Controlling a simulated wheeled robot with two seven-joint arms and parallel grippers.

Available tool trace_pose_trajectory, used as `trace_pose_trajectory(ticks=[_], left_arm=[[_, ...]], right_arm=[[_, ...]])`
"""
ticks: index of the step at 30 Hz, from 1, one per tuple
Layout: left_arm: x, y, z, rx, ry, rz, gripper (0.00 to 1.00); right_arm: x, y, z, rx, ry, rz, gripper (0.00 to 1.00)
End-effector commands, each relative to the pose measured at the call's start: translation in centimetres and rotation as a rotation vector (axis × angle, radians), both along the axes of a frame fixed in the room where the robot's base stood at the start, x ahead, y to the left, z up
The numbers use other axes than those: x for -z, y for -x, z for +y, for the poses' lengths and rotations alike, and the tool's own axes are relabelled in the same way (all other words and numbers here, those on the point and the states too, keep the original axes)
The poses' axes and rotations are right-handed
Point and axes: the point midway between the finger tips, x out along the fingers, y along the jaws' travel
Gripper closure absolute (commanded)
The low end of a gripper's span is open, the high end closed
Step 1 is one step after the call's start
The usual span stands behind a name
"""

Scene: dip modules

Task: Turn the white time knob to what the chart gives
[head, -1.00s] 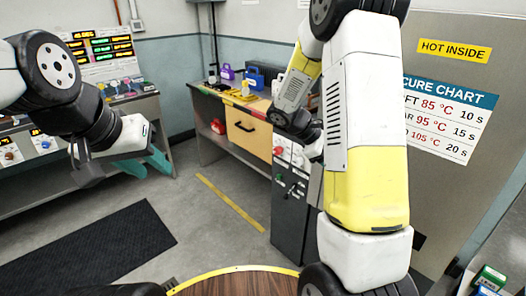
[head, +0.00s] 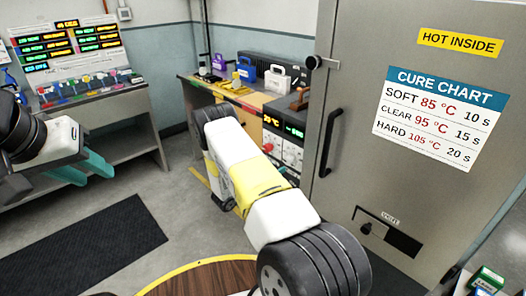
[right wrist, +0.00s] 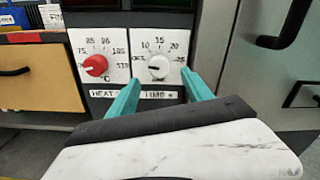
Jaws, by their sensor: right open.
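The white time knob (right wrist: 159,67) shows in the right wrist view on a dial with 10, 15, 20 and 25 around it. Its mark seems to point left, but is too small to read surely. My right gripper (right wrist: 160,77) is open, its teal fingertips below and on either side of the knob; contact cannot be told. In the head view my own arm mostly hides this gripper. The cure chart (head: 440,117) reads soft 85 °C 10 s, clear 95 °C 15 s, hard 105 °C 20 s. My left gripper (head: 97,168) is at the far left, away from the panel.
The red heat knob (right wrist: 95,65) sits just left of the time knob. A grey cabinet door with a black handle (head: 328,147) and a yellow "hot inside" sign (head: 460,42) stands right of the panel. A lit board (head: 68,45) hangs at the back left.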

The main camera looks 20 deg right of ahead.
Motion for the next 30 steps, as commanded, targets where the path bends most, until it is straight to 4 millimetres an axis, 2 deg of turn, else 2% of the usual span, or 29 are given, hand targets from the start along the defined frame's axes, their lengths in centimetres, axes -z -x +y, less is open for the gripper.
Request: trace_pose_trajectory(ticks=[5,15,20,27,30], left_arm=[[0.0,0.0,0.0,0.000,0.000,0.000,0.64],[0.0,0.0,0.0,0.000,0.000,0.000,0.64],[0.0,0.0,0.0,0.000,0.000,0.000,0.64],[0.0,0.0,0.0,0.000,0.000,0.000,0.64],[0.0,0.0,0.0,0.000,0.000,0.000,0.64]], right_arm=[[0.3,-0.6,-1.6,-0.005,0.007,0.005,0.41],[0.2,-2.6,-6.2,-0.004,0.004,0.003,0.41],[0.2,-3.0,-7.0,-0.006,0.005,0.005,0.41],[0.2,-3.0,-7.1,-0.007,0.004,0.005,0.41],[0.2,-3.0,-7.1,-0.006,0.005,0.005,0.59]])
